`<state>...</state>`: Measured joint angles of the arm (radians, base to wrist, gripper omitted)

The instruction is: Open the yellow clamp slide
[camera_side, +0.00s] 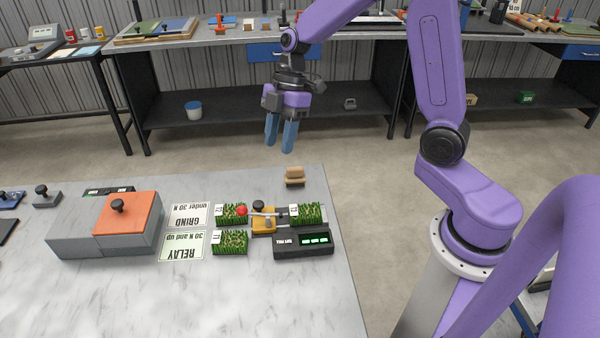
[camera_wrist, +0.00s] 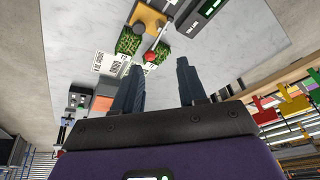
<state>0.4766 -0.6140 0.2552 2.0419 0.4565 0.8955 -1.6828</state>
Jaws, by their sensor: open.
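The yellow clamp slide (camera_side: 264,226) sits on the white table beside the dark tester with the green display (camera_side: 303,243). It also shows near the top of the wrist view (camera_wrist: 150,18). A black knob (camera_side: 258,206) and a red ball on a rod (camera_side: 242,211) are beside it; the ball shows in the wrist view too (camera_wrist: 149,57). Green turf pieces lie at its left (camera_side: 230,242) and right (camera_side: 313,214). My gripper (camera_side: 279,142) is open and empty, its blue fingers pointing down, high above and beyond the table's far edge. It touches nothing.
GRIND (camera_side: 188,215) and RELAY (camera_side: 183,246) cards lie left of the turf. A grey box with an orange lid (camera_side: 128,215) stands further left. A small tan block (camera_side: 295,177) is near the far edge. The table's front is clear.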

